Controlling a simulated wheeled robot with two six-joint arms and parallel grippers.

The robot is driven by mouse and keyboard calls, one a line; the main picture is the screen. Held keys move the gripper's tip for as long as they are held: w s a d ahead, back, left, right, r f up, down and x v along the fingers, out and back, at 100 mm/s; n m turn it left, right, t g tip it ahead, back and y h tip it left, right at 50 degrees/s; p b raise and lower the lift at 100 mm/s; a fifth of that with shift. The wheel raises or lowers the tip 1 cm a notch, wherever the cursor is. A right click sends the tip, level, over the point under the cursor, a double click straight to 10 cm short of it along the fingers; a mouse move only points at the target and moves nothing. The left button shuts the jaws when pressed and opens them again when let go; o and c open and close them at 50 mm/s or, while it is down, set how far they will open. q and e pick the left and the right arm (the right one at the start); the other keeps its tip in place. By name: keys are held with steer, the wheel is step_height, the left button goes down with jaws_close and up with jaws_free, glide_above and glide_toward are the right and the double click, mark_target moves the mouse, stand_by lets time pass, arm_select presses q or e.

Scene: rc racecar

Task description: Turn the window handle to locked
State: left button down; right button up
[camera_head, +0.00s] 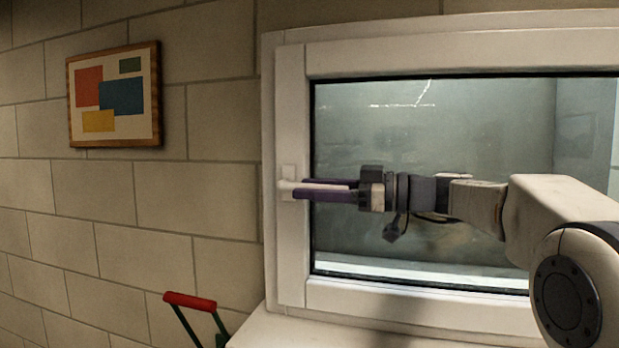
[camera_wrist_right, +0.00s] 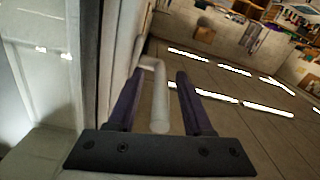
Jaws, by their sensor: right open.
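The white window handle (camera_head: 291,186) sits on the left side of the white window frame (camera_head: 290,110). Its lever points right, about level, in the head view. My right gripper (camera_head: 303,188) reaches in from the right, with its purple fingers around the lever, one above and one below. In the right wrist view the handle (camera_wrist_right: 160,100) lies between the two fingers of the open gripper (camera_wrist_right: 158,74), with a clear gap to the right finger; the gap to the left finger is also visible. My left gripper is in neither view.
A framed picture (camera_head: 115,95) hangs on the block wall at left. A red-handled object (camera_head: 190,300) stands below it. A pale ledge (camera_head: 300,332) runs under the window. The wall beside the handle is clear.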

steer(key=shift+w+a, duration=0.1)
steer(key=shift+a, duration=0.3)
jaws_close()
stand_by(1.2)
